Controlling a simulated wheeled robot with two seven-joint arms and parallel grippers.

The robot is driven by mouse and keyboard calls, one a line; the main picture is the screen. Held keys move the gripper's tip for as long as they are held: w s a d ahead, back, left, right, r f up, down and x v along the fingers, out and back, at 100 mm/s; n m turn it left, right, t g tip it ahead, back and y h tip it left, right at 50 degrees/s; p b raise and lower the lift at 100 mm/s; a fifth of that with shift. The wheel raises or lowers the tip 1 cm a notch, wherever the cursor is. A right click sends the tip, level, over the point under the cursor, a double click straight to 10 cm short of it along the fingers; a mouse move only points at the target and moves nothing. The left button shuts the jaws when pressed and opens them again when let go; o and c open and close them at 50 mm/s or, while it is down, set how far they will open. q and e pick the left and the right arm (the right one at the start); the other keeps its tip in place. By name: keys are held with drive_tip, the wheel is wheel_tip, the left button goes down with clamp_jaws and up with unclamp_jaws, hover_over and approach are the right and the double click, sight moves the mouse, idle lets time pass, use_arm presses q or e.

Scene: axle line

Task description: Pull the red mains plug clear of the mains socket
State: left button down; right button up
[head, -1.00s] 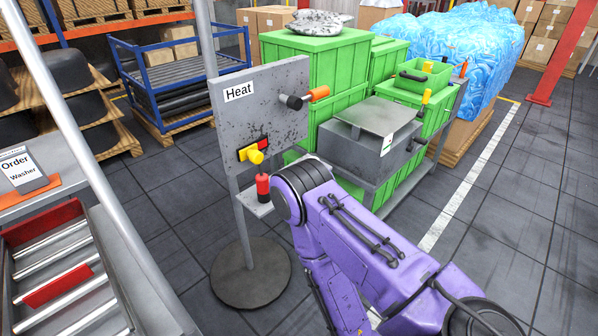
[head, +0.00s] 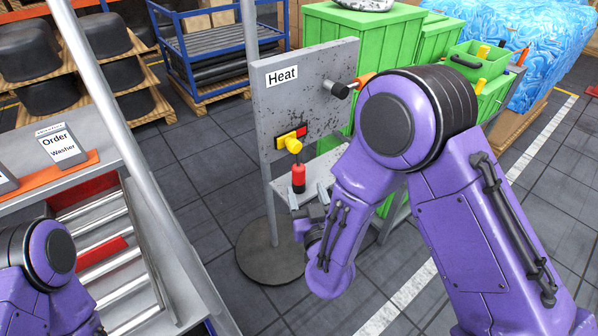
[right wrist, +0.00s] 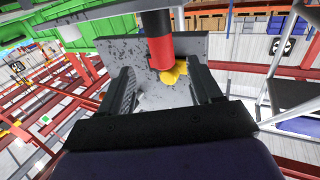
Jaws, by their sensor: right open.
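The red mains plug (head: 298,176) stands upright over a dark base, which looks like the mains socket, on a small grey shelf under the "Heat" panel (head: 350,64). My right gripper (head: 309,205) is open just in front of and below the plug, on the near side of the shelf. In the right wrist view the red plug (right wrist: 158,50) shows upside down with the dark part (right wrist: 155,22) above it. It lies between the lines of the two open fingers (right wrist: 165,82), with no visible contact. My left forearm shows at the lower left; its gripper is out of view.
The panel stands on a round dark base (head: 262,265). Green crates (head: 355,35) are behind.

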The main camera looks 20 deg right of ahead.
sight(300, 179)
drive_tip(key=w+p, duration=0.1)
drive_tip(key=w, duration=0.1)
drive_tip(key=w+p, duration=0.1)
drive_tip(key=w, duration=0.2)
drive_tip(key=w+p, duration=0.1)
drive_tip(key=w, duration=0.1)
drive_tip(key=shift+w+d, duration=0.2)
drive_tip(key=shift+d, duration=0.05)
drive_tip(key=shift+w+f, duration=0.1)
drive_tip(key=shift+f, duration=0.05)
drive_tip(key=c, duration=1.1)
